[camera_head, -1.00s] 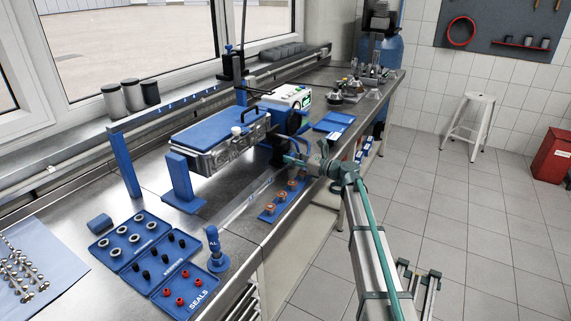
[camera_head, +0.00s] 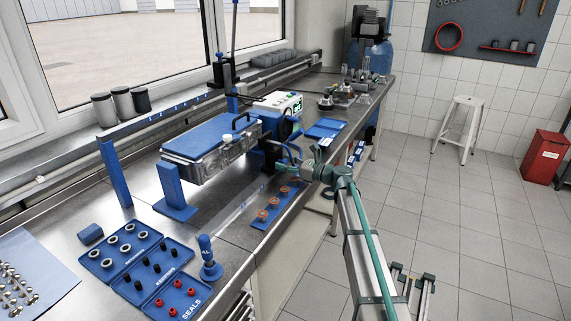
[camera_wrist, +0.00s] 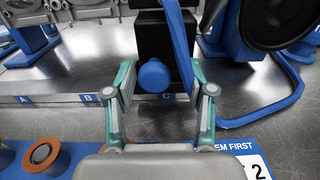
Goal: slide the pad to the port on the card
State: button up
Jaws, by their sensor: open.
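A black block with a round blue knob (camera_wrist: 155,76), which looks like the pad, stands at a strip lettered A, B and C in the wrist view. The knob sits just above the letter C. My gripper (camera_wrist: 160,88) is open, with one green finger on each side of the knob; I cannot tell whether either touches it. In the head view my gripper (camera_head: 286,160) is at the black block below the engine's right end. A blue and white card (camera_wrist: 252,165) reading "EM FIRST" and "2" shows at the lower right of the wrist view, partly hidden by my gripper body. The port mark is not readable.
A blue tray with orange rings (camera_wrist: 42,152) lies at the near left. A blue strap hangs down just right of the knob. The engine block with its blue cover (camera_head: 212,138) is close by on the left in the head view.

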jog(key=v, duration=1.2)
jog(key=shift+r, duration=0.1)
